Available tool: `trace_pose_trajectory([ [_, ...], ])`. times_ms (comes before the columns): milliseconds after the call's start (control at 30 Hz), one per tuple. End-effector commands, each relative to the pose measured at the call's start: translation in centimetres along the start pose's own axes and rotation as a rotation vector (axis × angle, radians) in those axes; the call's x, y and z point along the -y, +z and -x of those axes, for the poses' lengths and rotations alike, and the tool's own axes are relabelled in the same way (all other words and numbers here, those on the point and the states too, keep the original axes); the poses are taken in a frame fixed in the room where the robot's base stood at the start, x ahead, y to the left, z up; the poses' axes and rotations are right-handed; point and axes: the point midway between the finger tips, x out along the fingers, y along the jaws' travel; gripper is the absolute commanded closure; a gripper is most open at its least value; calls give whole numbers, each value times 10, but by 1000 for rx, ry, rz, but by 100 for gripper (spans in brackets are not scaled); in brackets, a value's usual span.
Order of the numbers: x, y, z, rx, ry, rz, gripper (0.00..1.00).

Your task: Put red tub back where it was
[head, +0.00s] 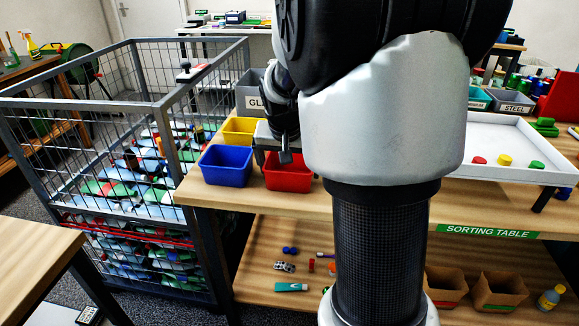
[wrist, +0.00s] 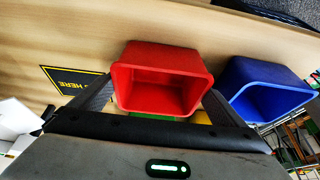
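The red tub (head: 287,178) stands upright near the front edge of the sorting table, just right of the blue tub (head: 226,166). In the wrist view the red tub (wrist: 160,80) shows its empty inside, with the blue tub (wrist: 265,88) beside it. My gripper (head: 273,157) is low at the red tub's back rim. In the wrist view its fingers (wrist: 160,95) are spread wide, one towards each side of the tub. I cannot tell whether they touch it. My arm hides part of the table to the right.
A yellow tub (head: 241,130) stands behind the blue one. A green one (wrist: 150,116) shows behind the red tub in the wrist view. A dark sign (wrist: 78,79) lies beside it. A wire cage (head: 120,160) stands left; a white tray (head: 495,140) lies right.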

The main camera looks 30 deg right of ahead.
Motion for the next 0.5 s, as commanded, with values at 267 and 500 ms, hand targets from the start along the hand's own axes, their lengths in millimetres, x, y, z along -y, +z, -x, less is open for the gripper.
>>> trace_pose_trajectory([
  [267, 0, -1, 3, 0, 0, 0, 0],
  [500, 1, -4, 37, -4, -3, 0, 0],
])
